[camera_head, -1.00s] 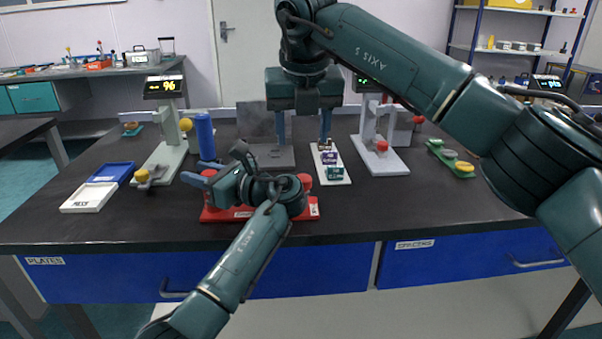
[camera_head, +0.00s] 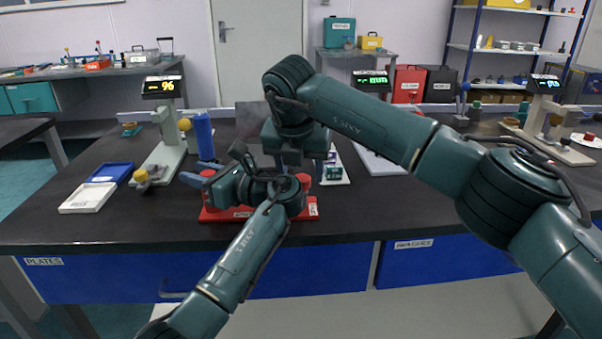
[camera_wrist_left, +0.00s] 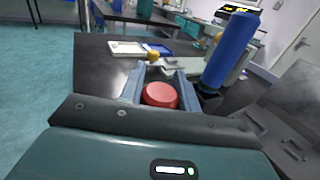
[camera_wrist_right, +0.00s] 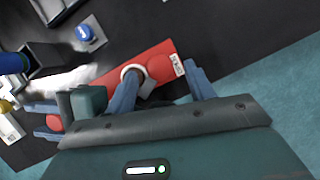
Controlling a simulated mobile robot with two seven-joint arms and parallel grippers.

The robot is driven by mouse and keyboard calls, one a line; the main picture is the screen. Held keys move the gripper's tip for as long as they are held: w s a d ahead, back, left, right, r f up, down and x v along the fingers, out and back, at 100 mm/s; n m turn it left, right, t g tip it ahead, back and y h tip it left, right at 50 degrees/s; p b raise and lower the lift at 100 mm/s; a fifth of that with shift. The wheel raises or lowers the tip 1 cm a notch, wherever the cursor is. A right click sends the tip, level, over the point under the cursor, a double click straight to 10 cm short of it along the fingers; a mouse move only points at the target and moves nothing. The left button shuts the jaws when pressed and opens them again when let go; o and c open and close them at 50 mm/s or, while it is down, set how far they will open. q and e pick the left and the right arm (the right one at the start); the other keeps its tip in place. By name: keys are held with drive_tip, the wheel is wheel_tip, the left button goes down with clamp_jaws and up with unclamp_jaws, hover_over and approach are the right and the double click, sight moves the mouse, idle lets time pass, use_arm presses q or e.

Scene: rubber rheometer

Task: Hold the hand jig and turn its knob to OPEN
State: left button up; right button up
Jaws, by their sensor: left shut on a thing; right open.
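The red hand jig (camera_head: 313,209) lies near the bench's front edge, with a red round post at each end. My left gripper (camera_head: 196,173) is shut on the left red post; its round top (camera_wrist_left: 160,95) shows between the fingers in the left wrist view. My right gripper (camera_head: 293,160) is open, fingers down, above the right part of the jig. The right wrist view shows the red jig body (camera_wrist_right: 105,80), a pale ring (camera_wrist_right: 131,70) partly behind one finger, and a red disc (camera_wrist_right: 160,68). The knob's setting is not readable.
A blue cylinder (camera_head: 203,131) and a grey stand with a display (camera_head: 163,87) are behind left. White (camera_head: 87,198) and blue (camera_head: 112,172) trays lie left. The bench front right is clear.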

drive_tip(key=shift+x, duration=0.8)
drive_tip(key=shift+c, duration=0.3)
drive_tip(key=c, duration=0.9)
